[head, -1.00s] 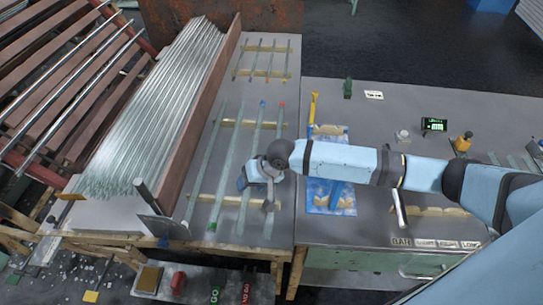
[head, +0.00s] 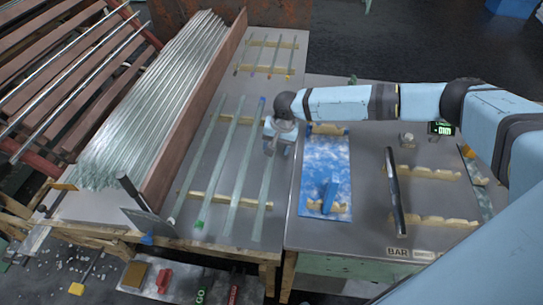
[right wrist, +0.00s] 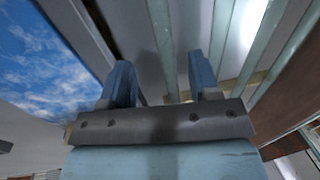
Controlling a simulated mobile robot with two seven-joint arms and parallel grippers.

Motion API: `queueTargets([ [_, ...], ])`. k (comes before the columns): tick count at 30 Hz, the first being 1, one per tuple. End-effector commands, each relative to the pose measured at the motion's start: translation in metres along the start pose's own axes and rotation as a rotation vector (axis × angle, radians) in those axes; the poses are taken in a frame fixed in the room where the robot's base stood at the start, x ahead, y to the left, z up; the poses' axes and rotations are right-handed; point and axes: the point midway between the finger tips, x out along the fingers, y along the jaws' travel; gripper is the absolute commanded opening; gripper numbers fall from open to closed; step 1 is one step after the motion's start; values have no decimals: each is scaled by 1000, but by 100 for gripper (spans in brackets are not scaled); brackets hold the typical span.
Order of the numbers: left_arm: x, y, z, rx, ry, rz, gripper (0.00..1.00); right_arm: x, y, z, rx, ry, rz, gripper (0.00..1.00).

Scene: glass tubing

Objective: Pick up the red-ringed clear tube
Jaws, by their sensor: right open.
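Several clear tubes lie side by side on the wooden rests of the grey table. The rightmost clear tube (head: 265,190) runs under my right gripper (head: 278,151), which hides its far end. No red ring shows on it now. In the right wrist view, that tube (right wrist: 160,35) runs between the two spread blue fingers of my right gripper (right wrist: 161,85), which hold nothing. Whether the fingers touch it cannot be told. The adjoining tube has a blue far end (head: 262,101); another has a green near end (head: 199,225). My left gripper is out of view.
A brown board (head: 200,110) walls off a bundle of tubing at the left. A blue-and-white mat (head: 326,165) lies just right of the gripper. A dark bar (head: 394,190) and wooden rests (head: 430,221) are farther right. Shorter rods lie at the back.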

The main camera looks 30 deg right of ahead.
Motion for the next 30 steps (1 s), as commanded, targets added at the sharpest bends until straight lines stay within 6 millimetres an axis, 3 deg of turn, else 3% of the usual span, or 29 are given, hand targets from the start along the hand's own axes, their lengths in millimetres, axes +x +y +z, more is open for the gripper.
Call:
queueTargets([
  [3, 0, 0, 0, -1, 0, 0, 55, 16, 0, 0, 0, 0, 0, 56],
  [8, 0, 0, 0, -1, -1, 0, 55, 25, -1, -1, -1, 1, 0, 56],
  [18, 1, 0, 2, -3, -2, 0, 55, 70, -4, -5, -2, 0, 0, 56],
  [26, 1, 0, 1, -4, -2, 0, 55, 74, -3, -5, -1, 0, -1, 56],
  [27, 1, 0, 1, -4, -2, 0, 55, 74, -3, -5, -1, 0, -1, 54],
  [30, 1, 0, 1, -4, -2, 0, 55, 74, -3, -5, -1, 0, -1, 31],
])
